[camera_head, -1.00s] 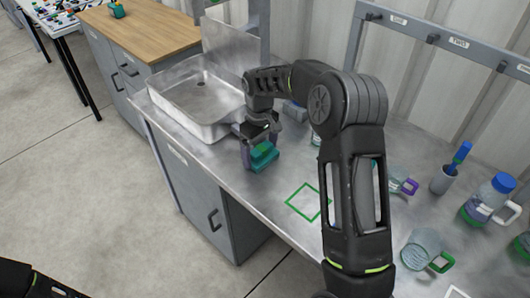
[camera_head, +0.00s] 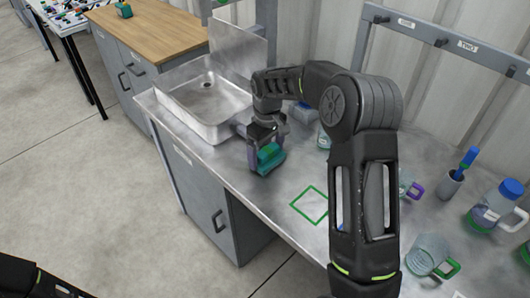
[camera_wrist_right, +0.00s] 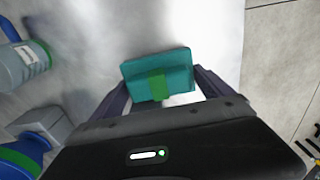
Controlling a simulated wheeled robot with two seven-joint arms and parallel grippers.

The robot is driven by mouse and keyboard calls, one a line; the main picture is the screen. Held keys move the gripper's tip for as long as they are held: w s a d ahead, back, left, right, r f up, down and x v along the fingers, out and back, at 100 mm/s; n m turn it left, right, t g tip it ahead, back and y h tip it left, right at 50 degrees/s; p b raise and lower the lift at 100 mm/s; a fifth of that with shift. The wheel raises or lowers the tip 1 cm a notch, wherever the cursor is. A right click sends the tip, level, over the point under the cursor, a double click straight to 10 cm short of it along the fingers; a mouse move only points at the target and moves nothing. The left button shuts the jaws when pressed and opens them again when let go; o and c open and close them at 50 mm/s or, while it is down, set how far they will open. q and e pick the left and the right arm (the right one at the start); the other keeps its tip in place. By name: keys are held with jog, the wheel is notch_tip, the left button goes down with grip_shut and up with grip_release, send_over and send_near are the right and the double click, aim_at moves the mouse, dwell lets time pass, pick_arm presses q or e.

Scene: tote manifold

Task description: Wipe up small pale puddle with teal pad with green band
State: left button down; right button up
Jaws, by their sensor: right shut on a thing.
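The teal pad (camera_head: 270,158) with its green band is held low at the steel counter's front part, just right of the sink. It also shows in the wrist view (camera_wrist_right: 175,70), where its green band (camera_wrist_right: 158,88) faces the camera. My right gripper (camera_head: 264,143) is shut on the pad, with a finger at each side. I cannot tell whether the pad touches the counter. I cannot make out the small pale puddle; a bright patch (camera_wrist_right: 186,99) beside the pad could be puddle or glare. My left gripper is out of view.
The sink basin (camera_head: 195,130) lies left of the pad. A green square outline (camera_head: 297,208) marks the counter to the right. A clear mug (camera_head: 428,252), a blue-capped jug (camera_head: 490,210) and a brush in a holder (camera_head: 450,183) stand further right. The counter's front edge is close.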

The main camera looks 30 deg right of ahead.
aim_at(289, 179)
jog(key=shift+s+d, duration=0.2)
jog(key=shift+s, duration=0.3)
jog(key=shift+s+d, duration=0.15)
jog(key=shift+s, duration=0.3)
jog(key=shift+s+f, duration=0.1)
jog(key=shift+s+d+f+b, duration=0.15)
jog(key=shift+s+b, duration=0.1)
jog(key=shift+s, duration=0.2)
jog(key=shift+s+d+b, duration=0.15)
jog(key=shift+s+b, duration=0.05)
jog(key=shift+s, duration=0.2)
jog(key=shift+s+d, duration=0.2)
jog(key=shift+s, duration=0.5)
jog(key=shift+s+d+f+b, duration=0.1)
jog(key=shift+s+d+b, duration=0.15)
jog(key=shift+s, duration=0.6)
jog(key=shift+s+d+f+b, duration=0.1)
jog(key=shift+s+d+b, duration=0.15)
jog(key=shift+s, duration=0.6)
